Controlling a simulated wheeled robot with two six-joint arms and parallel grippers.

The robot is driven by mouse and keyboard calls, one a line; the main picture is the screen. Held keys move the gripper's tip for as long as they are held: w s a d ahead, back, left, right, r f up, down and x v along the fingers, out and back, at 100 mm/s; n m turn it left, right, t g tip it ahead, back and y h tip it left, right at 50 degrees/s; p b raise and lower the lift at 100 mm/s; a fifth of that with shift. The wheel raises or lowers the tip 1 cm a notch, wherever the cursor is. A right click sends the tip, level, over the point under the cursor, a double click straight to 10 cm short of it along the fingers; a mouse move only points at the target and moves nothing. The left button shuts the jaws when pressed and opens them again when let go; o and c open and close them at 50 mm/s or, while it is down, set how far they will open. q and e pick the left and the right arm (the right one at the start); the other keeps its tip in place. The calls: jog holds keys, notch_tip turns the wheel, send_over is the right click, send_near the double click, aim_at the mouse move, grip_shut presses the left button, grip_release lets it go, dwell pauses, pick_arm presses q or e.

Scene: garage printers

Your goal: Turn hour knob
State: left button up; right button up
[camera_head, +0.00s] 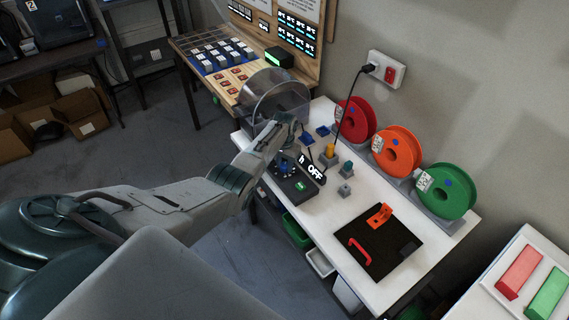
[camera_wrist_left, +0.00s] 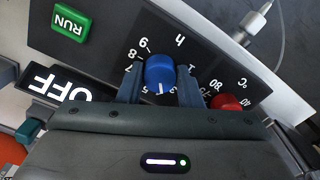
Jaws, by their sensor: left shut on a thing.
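The hour knob (camera_wrist_left: 160,72) is a round blue knob on a dark panel in the left wrist view, with an "h" and a ring of numbers around it. Its white mark points to the bottom of the picture, among partly hidden small digits. My left gripper (camera_wrist_left: 160,82) is shut on the knob, one finger on each side. My right gripper is not in view.
A red knob (camera_wrist_left: 227,103) marked °C sits close to the right finger. A green RUN button (camera_wrist_left: 70,23) is at upper left. A clear round cover (camera_head: 272,95) stands behind the gripper. Red, orange and green spools (camera_head: 445,190) line the wall; a black mat (camera_head: 376,240) lies nearer.

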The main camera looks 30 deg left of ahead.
aim_at(285, 165)
pick_arm(q)
jog(key=shift+m, duration=0.6)
jog(key=shift+w+r, duration=0.1)
jog(key=o, duration=1)
notch_tip(285, 165, up, 11)
jog(key=shift+f+b, duration=0.15)
jog(key=shift+b, duration=0.35)
